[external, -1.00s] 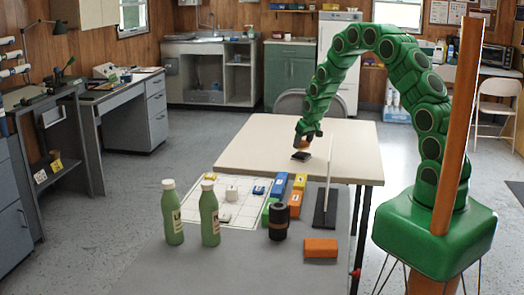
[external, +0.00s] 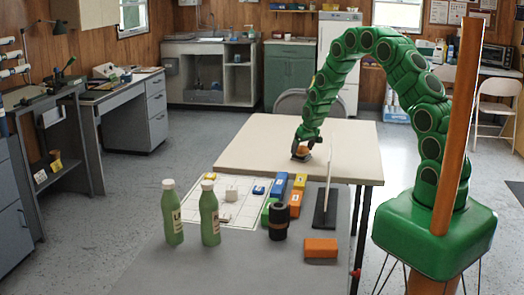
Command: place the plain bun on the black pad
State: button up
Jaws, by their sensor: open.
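The plain bun (external: 301,150) is a small tan-brown round shape on the cream table, directly over the black pad (external: 300,157). It looks to rest on the pad, though the contact is too small to see clearly. My gripper (external: 306,145) is open, pointing down close around or just above the bun. The gripper's dark fingers partly hide the bun, and the bun covers most of the pad.
The cream table's left side (external: 250,150) is clear.

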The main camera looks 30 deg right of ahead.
jog(key=shift+r, duration=0.15)
jog(key=s+a+r+g, duration=0.1)
jog(key=s+r, duration=1.3)
jog(key=r, duration=0.4)
jog(key=s+a+r+g, duration=0.1)
jog(key=s+r, duration=0.4)
jog(key=s, duration=1.5)
jog(key=s+r+g, duration=0.4)
jog(key=s+r, duration=0.2)
jog(key=s, duration=1.3)
jog(key=shift+s+a+r, duration=0.2)
jog(key=shift+s+a, duration=0.2)
